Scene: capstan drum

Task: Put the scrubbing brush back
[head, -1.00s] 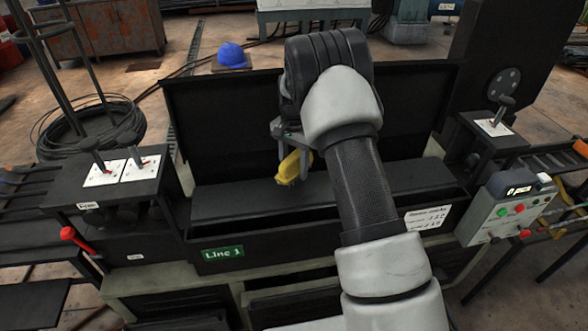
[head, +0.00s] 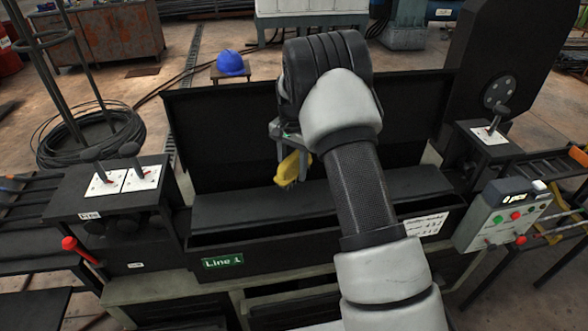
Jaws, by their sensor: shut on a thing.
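The scrubbing brush (head: 290,170) is yellow with dark bristles facing down. My gripper (head: 293,152) is shut on it, left of my forearm. It is held above the dark ledge (head: 235,212) of the machine marked "Line 1", in front of the upright black back panel. I see a gap below the brush in this view, though its exact height is hard to tell. My arm hides part of the ledge and panel on the right.
The black back panel (head: 215,130) stands behind the brush. Lever boxes flank the machine: one at left (head: 122,182) and one at right (head: 490,133). A control box (head: 505,212) with buttons is at the right front. A blue helmet (head: 230,64) sits on a stool behind.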

